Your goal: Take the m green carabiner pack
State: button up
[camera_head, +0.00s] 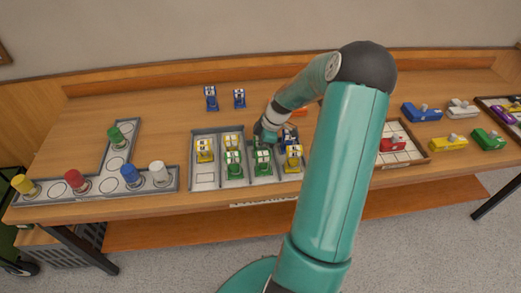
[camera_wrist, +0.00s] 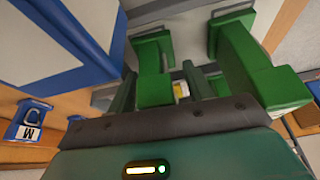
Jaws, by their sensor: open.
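Two green carabiner packs stand in the grey compartment tray (camera_head: 204,181) in the head view: one left of centre (camera_head: 233,163), one nearer the middle (camera_head: 263,162). My gripper (camera_head: 263,138) is just above and behind the middle one, pointing down. In the wrist view a green pack (camera_wrist: 155,70) shows between my open fingers (camera_wrist: 160,90), close to the palm; whether they touch it is unclear. Another green pack (camera_wrist: 245,65) is to the right. I cannot read size labels on the green packs.
Yellow packs (camera_head: 204,150) and a blue pack (camera_head: 288,136) share the tray. A large blue-edged pack (camera_wrist: 65,40) is close to my gripper in the wrist view. A blue pack marked M (camera_wrist: 30,122) lies farther left. Two blue packs (camera_head: 211,98) stand behind the tray.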

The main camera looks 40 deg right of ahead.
grip_shut()
